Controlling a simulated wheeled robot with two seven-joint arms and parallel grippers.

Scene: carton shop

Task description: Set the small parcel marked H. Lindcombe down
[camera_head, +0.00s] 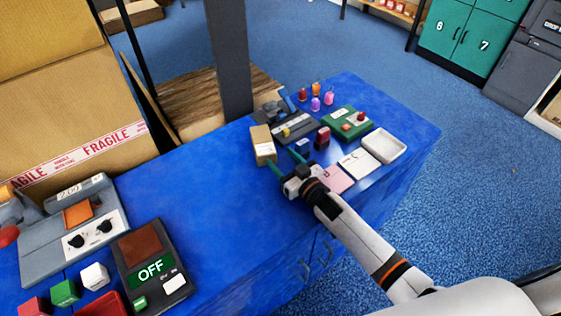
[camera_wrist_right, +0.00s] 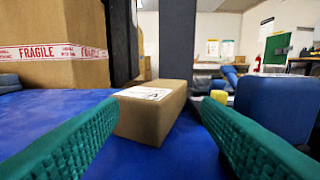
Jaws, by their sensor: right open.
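A small brown parcel (camera_head: 263,145) with a white label stands on the blue bench top (camera_head: 200,190). It also shows in the right wrist view (camera_wrist_right: 145,122), where it appears to rest on the blue surface. The writing on its label is too small to read. My right gripper (camera_head: 283,160) is open at the near side of the parcel. In the right wrist view its two green fingers are spread wide, with the parcel ahead between their tips and clear space on both sides. My left gripper is not in view.
A grey post (camera_head: 230,60) rises behind the parcel. To its right are a dark device (camera_head: 297,130), a green box (camera_head: 348,123), small bottles and a white tray (camera_head: 385,146). A large FRAGILE carton (camera_head: 70,110) stands left. The bench's middle is clear.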

